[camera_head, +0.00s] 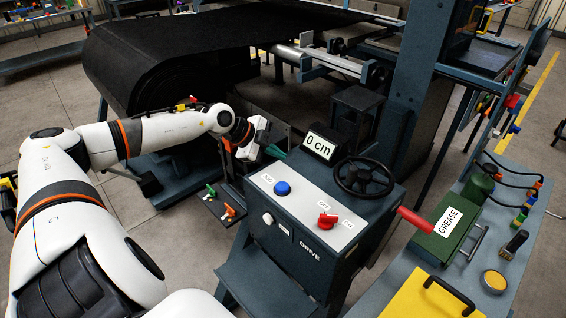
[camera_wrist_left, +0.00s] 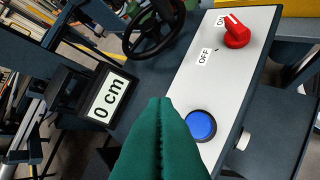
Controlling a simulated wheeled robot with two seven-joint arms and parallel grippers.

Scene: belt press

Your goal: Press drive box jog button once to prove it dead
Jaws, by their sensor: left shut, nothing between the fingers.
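The drive box (camera_head: 300,250) stands in the middle with a light grey top panel. The blue jog button (camera_head: 282,188) sits at the panel's left end, near the JOG label; it also shows in the left wrist view (camera_wrist_left: 201,126). My left gripper (camera_head: 275,152) has green fingers, shut and empty, above and behind the button, apart from it in the head view. In the left wrist view the closed fingers (camera_wrist_left: 162,102) appear just left of the button and hide part of the box. My right gripper is not in view.
A red rotary switch (camera_head: 327,220) marked OFF and ON is on the same panel. A display (camera_head: 320,146) reading 0 cm and a black handwheel (camera_head: 363,177) stand behind it. A green GREASE box (camera_head: 441,240) is at right. The belt conveyor (camera_head: 190,50) lies behind.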

